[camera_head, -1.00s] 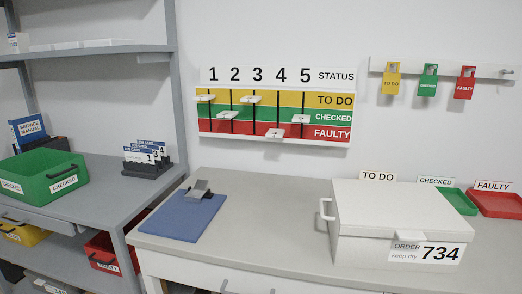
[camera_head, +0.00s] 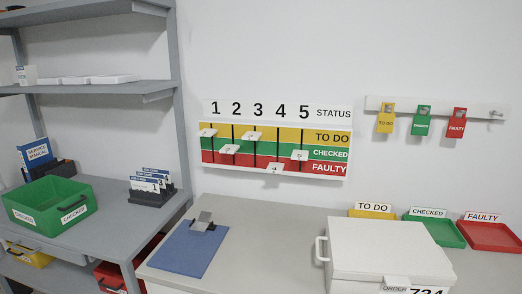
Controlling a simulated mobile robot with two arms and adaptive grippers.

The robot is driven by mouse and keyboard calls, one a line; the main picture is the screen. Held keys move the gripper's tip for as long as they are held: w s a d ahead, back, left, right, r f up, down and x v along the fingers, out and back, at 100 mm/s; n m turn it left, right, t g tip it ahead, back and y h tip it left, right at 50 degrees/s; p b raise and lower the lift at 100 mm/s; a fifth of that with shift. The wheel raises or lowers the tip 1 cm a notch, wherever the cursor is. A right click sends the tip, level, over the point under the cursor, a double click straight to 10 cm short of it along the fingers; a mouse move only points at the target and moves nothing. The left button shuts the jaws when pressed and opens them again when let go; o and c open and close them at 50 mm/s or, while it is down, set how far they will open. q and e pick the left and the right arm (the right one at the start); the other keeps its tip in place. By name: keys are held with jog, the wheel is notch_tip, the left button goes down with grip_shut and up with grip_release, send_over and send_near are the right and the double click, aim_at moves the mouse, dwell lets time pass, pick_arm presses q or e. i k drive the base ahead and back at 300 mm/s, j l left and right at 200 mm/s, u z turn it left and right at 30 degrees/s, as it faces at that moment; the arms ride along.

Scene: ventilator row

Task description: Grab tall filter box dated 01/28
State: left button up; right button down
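No box with a readable 01/28 date shows in the head view. A small white box (camera_head: 27,75) with a dark label stands on the upper shelf at the far left; its print is too small to read. Flat white items (camera_head: 88,79) lie beside it on the same shelf. A large white lidded box (camera_head: 388,250) marked ORDER, its number cut off by the lower edge, stands on the table at the right. Neither of my grippers is in view.
A grey shelf unit (camera_head: 178,95) stands left, with a green CHECKED bin (camera_head: 48,206) and a card rack (camera_head: 150,187). A blue clipboard (camera_head: 188,250) lies on the table (camera_head: 265,240). Yellow (camera_head: 372,214), green (camera_head: 434,234) and red (camera_head: 490,237) trays sit behind the order box.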

aim_at(28, 75)
jog(key=u, duration=1.35)
